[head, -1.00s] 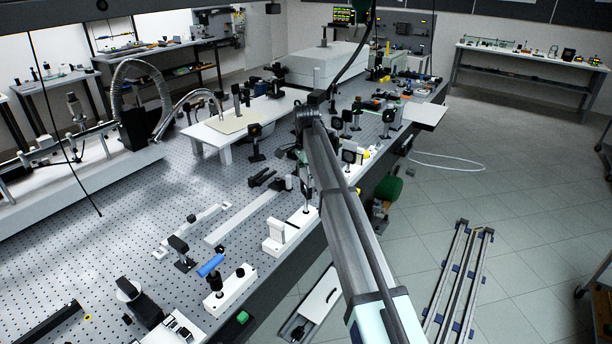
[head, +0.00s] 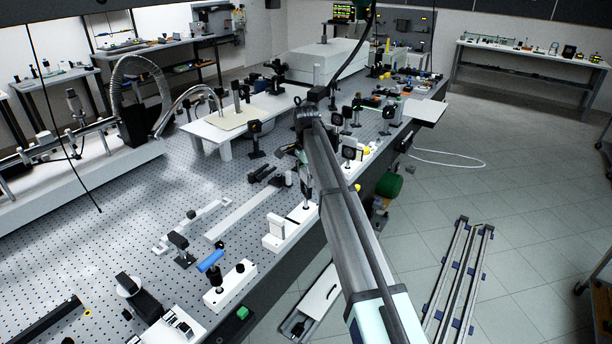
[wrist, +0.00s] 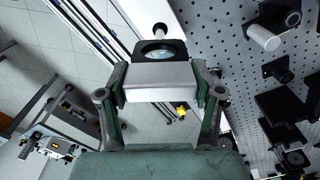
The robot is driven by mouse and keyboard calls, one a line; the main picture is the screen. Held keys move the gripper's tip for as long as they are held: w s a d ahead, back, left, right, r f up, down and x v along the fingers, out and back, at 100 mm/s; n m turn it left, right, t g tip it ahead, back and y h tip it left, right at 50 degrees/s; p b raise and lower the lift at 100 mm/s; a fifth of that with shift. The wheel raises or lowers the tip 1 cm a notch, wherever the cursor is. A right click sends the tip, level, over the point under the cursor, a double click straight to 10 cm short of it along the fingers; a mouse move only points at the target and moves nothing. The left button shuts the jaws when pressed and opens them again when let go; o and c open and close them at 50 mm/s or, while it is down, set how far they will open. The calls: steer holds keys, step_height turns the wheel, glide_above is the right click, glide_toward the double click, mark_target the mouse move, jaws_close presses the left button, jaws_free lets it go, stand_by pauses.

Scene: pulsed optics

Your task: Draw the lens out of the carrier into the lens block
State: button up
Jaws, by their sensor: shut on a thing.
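In the wrist view my gripper (wrist: 160,82) is shut on a pale, smooth block (wrist: 158,74), which looks like the lens block. Its two fingers press on the block's left and right ends. Directly beyond the block is a black square mount, which looks like the carrier (wrist: 177,45). A round glassy lens (wrist: 157,48) shows in it, partly covered by the block. Block and carrier look very close or touching; I cannot tell which. In the head view my arm hides most of the gripper.
The white base stands at the edge of the perforated optical table (head: 120,225). Black mounts and a white cylinder (wrist: 263,37) stand on the table at right in the wrist view. Another white base (head: 230,287) is nearer in the head view.

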steer(key=shift+f, duration=0.4)
steer(key=o, duration=1.8)
steer(key=shift+c, duration=0.2)
steer(key=shift+r, duration=0.15)
step_height(320, 180, up, 12)
steer(key=shift+f, duration=0.25)
step_height(320, 180, up, 4)
steer(key=shift+r+p, duration=0.15)
steer(key=shift+p, duration=0.9)
